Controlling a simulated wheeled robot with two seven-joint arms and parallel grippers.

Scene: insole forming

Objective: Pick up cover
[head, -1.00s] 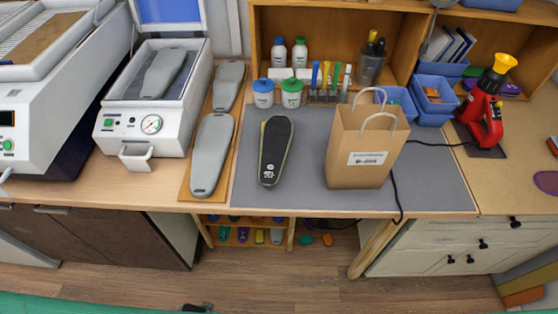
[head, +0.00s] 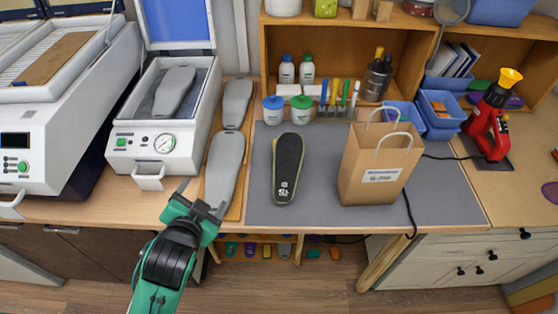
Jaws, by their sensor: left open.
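A dark insole-shaped piece with a pale edge and white print (head: 288,172) lies flat on the grey mat (head: 330,208). It looks like the cover, though no label confirms this. My left gripper (head: 199,199) is open and empty at the front edge of the bench. It is left of the dark piece and overlaps the lower end of the near grey foot form (head: 223,168) in the picture. Whether it touches that form cannot be told. My right gripper is not in view.
The paper bag (head: 380,172) stands upright right of the dark piece. The press (head: 160,135) with its raised lid stands at the left, holding a grey form. Bottles and pens line the mat's back. The mat between the dark piece and bag is clear.

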